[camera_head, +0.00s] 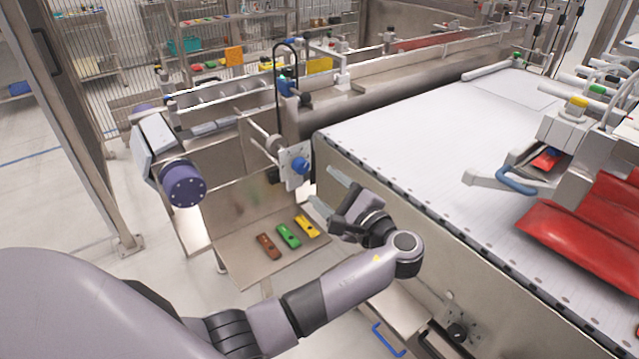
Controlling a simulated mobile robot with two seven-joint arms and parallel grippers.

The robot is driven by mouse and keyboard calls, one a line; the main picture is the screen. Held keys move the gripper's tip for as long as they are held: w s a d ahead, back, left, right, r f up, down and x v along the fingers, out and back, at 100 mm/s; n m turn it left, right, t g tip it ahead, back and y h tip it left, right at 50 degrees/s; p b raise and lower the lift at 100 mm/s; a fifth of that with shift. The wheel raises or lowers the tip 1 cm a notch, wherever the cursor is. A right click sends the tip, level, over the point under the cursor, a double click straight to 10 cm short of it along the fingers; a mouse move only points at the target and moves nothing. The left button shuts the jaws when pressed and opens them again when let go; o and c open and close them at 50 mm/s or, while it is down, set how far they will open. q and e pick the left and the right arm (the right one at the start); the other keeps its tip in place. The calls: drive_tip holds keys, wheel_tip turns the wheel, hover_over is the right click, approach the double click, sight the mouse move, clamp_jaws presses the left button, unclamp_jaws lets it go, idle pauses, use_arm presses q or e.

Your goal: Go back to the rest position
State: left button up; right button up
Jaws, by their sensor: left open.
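My left gripper (330,191) is open, with its two light grey fingers apart and nothing seen between them. It hangs in the air beside the side wall of the white conveyor (410,130), to the right of a metal tray (240,268). My left arm comes in from the lower left. My right gripper is not in the camera view.
On the tray lie a brown piece (268,246), a green piece (288,236) and a yellow piece (306,226). Red packs (590,225) lie on the conveyor's right part beside a metal machine head (575,135). A metal post (85,130) stands at left.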

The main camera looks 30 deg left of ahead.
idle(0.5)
use_arm(q)
drive_tip(key=s+d+f+h, duration=0.1)
drive_tip(key=s+f+h, duration=0.25)
drive_tip(key=f, duration=0.45)
drive_tip(key=s+d+f+n+t+h, duration=0.1)
drive_tip(key=s+f+h, duration=0.25)
drive_tip(key=f, duration=0.35)
drive_tip(key=s+d+f+h, duration=0.25)
drive_tip(key=f+h, duration=0.25)
drive_tip(key=f, duration=0.3)
drive_tip(key=s+d+n+t+h, duration=0.2)
drive_tip(key=s+n+h, duration=0.4)
drive_tip(key=s+n, duration=0.3)
drive_tip(key=s, duration=0.4)
drive_tip(key=shift+s+r+n+t+h, duration=0.3)
drive_tip(key=shift+r+n+h, duration=0.1)
